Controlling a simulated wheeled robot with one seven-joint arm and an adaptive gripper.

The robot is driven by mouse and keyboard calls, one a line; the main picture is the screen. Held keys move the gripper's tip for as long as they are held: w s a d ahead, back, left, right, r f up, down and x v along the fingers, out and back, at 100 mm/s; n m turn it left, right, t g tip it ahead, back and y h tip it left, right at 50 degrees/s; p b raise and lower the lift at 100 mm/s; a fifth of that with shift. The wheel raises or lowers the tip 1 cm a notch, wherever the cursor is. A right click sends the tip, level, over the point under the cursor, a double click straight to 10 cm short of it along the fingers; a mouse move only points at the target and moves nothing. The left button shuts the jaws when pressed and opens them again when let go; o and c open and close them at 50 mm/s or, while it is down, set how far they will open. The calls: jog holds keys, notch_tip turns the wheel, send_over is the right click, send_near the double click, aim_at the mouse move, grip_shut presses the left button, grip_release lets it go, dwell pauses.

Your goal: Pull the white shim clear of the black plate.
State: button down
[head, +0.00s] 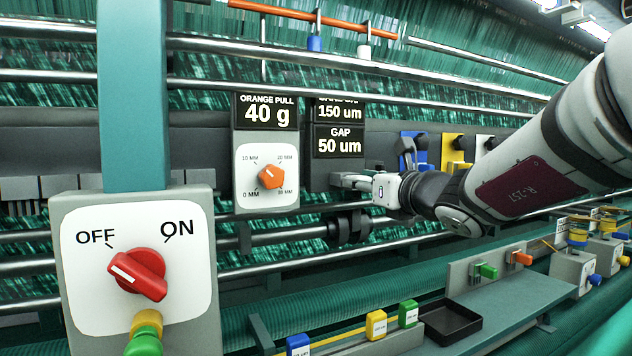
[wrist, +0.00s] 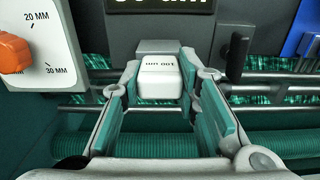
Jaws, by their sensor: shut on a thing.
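The white shim (wrist: 158,84) sits between the two fingertips of my gripper (wrist: 160,72) in the wrist view, with a printed label upside down on its face. The fingers press on its left and right sides. A dark grey block (wrist: 158,46) is right behind its far end; I cannot tell whether the shim is still inside a slot there. I cannot single out the black plate with certainty. In the head view my gripper (head: 354,181) reaches in below the gap display (head: 339,140), which reads 50 um; the shim is not distinct there.
An orange dial (head: 270,177) is left of my gripper. A dark upright handle (wrist: 237,58) is just right of it. A red ON/OFF knob (head: 138,274) is at front left. Metal rails run behind and below. A black tray (head: 450,322) sits on the lower shelf.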

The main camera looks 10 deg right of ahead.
jog(key=shift+s+d, duration=0.2)
jog(key=shift+s, duration=0.5)
jog(key=shift+p+v, duration=0.65)
jog(key=shift+v, duration=2.3)
jog(key=shift+s, duration=0.1)
jog(key=p+v, duration=0.1)
jog(key=v, duration=0.2)
jog(key=shift+s+d, duration=0.15)
jog(key=shift+s, duration=0.2)
